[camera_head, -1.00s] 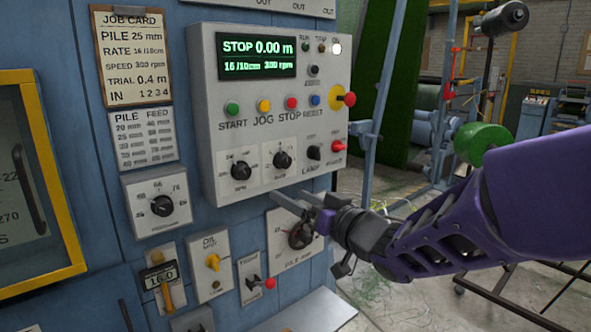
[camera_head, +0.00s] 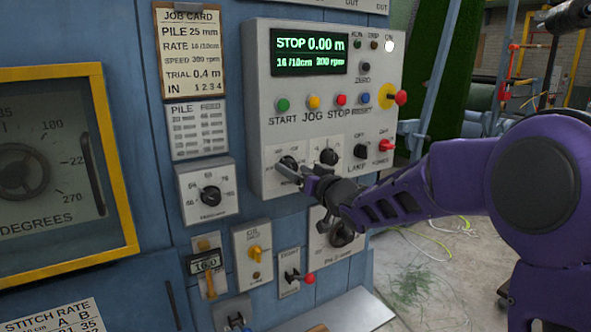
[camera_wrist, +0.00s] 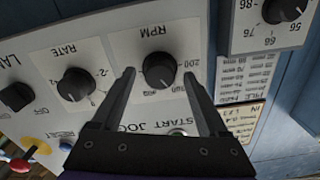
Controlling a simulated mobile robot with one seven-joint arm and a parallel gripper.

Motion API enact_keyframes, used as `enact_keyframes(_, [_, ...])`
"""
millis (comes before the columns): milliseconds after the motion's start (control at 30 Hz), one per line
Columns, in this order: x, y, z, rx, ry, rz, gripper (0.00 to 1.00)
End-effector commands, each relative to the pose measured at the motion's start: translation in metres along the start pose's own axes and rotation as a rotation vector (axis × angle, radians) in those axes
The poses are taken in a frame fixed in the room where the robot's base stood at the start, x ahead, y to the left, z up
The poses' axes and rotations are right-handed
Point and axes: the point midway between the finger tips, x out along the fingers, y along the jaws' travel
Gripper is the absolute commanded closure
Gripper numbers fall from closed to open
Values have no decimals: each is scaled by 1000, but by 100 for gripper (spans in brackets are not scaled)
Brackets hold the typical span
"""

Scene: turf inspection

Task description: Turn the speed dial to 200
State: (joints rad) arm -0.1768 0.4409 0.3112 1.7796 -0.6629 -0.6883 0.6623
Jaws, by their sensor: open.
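The speed dial, a black knob marked RPM, is at the lower left of the grey control panel in the head view (camera_head: 288,162). In the wrist view the RPM dial (camera_wrist: 158,70) appears upside down, with the 200 mark (camera_wrist: 187,63) at its right. My gripper (camera_head: 291,174) is open in front of the dial. In the wrist view my gripper (camera_wrist: 160,82) has one finger on each side of the knob; whether they touch it I cannot tell. The knob's pointer is not clear. The green display (camera_head: 309,52) reads STOP 0.00 m; its small rpm figure is hard to read.
The RATE knob (camera_wrist: 75,84) is close beside the RPM dial. START, JOG, STOP and RESET buttons sit above; a red and yellow stop button (camera_head: 388,96) is at the right. The pile knob (camera_head: 342,234) and a red-tipped toggle (camera_head: 300,278) are below.

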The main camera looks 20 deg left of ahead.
Motion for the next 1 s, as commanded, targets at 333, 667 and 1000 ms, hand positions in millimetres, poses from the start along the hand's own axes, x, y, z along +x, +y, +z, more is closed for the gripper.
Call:
enact_keyframes(333, [5,0,0,-1,0,1,23])
enact_keyframes(667, [5,0,0,0,0,1,79])
enact_keyframes(1000, [4,1,0,-9,0,1,100])
